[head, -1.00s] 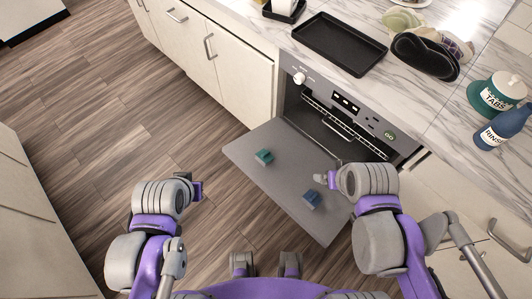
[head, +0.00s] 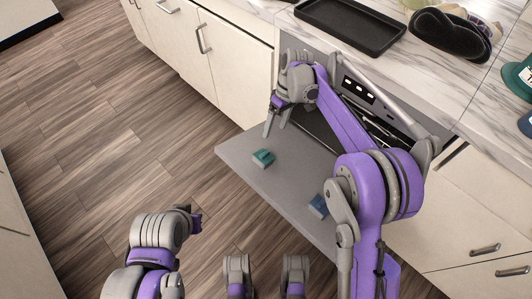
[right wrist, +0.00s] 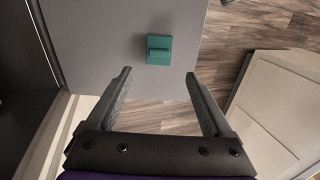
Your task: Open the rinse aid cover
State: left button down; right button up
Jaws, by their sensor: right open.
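The dishwasher door (head: 285,190) is folded down flat. Two small raised covers sit on its inner face: a teal one (head: 263,158) and a blue one (head: 318,206). The blue matches the rinse bottle's colour; neither cover shows a readable label. My right gripper (head: 277,128) is open and empty, reaching over the door near its far left part, above the teal cover. In the right wrist view the teal cover (right wrist: 159,49) lies ahead, between the lines of the open fingers (right wrist: 159,75), apart from them. The blue cover is outside that view. My left gripper (head: 195,221) is low over the floor; its jaws are unclear.
The dishwasher's control panel (head: 362,97) is behind my right arm. A black tray (head: 350,27) and dark mitt (head: 450,35) lie on the marble counter. A teal tub (head: 520,74) and blue bottle (head: 526,123) are cut off at the right edge. The floor left of the door is clear.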

aim_at(265, 153)
jog(key=x, duration=0.4)
jog(key=b+x, duration=0.1)
jog(key=x, duration=0.3)
jog(key=b+x, duration=0.1)
jog(key=x, duration=0.3)
jog(key=shift+w+a+f, duration=0.2)
jog(key=shift+w, duration=0.1)
grip_shut()
